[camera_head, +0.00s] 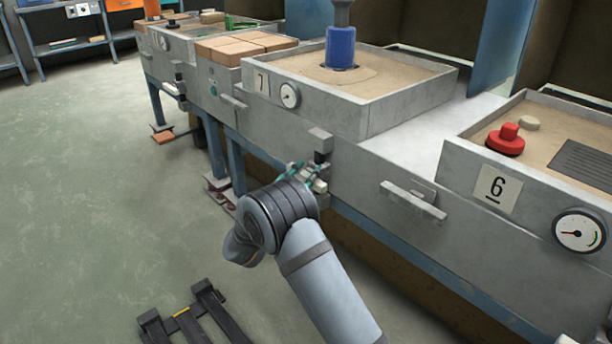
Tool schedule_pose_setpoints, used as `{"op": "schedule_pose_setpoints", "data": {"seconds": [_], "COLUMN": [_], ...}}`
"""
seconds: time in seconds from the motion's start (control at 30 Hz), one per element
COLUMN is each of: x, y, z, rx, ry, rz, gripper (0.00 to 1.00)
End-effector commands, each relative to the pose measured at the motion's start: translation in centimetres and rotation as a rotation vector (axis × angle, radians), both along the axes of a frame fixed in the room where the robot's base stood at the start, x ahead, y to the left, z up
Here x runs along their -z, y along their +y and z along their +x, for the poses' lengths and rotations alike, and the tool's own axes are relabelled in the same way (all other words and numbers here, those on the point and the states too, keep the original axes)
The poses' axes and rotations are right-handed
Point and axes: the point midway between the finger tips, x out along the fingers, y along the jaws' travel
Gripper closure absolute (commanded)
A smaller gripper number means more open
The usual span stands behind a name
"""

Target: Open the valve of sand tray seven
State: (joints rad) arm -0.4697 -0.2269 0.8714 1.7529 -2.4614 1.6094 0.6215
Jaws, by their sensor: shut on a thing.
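Sand tray seven (375,117) is a grey metal box marked "7" with a round gauge (290,95) on its front. Sand fills it, and a blue cylinder (341,47) stands in the sand. The valve (320,156) is on the bench front below the tray, a small black-and-grey fitting, partly hidden. My gripper (308,178) is at this fitting, its teal-edged fingers closed around part of it. My arm comes up from the bottom of the view and hides much of the grip. The valve handle's exact position cannot be told.
Sand tray six (462,160), with a red object (506,140) and a gauge (579,232), stands at right. Bricks (245,47) lie left of tray seven. A dark pallet-like frame (192,318) lies on the floor, otherwise open at left.

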Motion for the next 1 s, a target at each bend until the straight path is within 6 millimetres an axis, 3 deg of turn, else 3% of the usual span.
{"op": "schedule_pose_setpoints", "data": {"seconds": [0.47,0.77,1.0], "x": [0.1,0.0,0.0], "y": [0.2,0.3,1.7], "z": [0.0,-0.1,-0.4], "rx": [-0.004,-0.006,-0.025], "ry": [0.001,0.003,0.022], "rz": [-0.001,-0.001,-0.020], "gripper": [1.00,1.00,1.00]}}
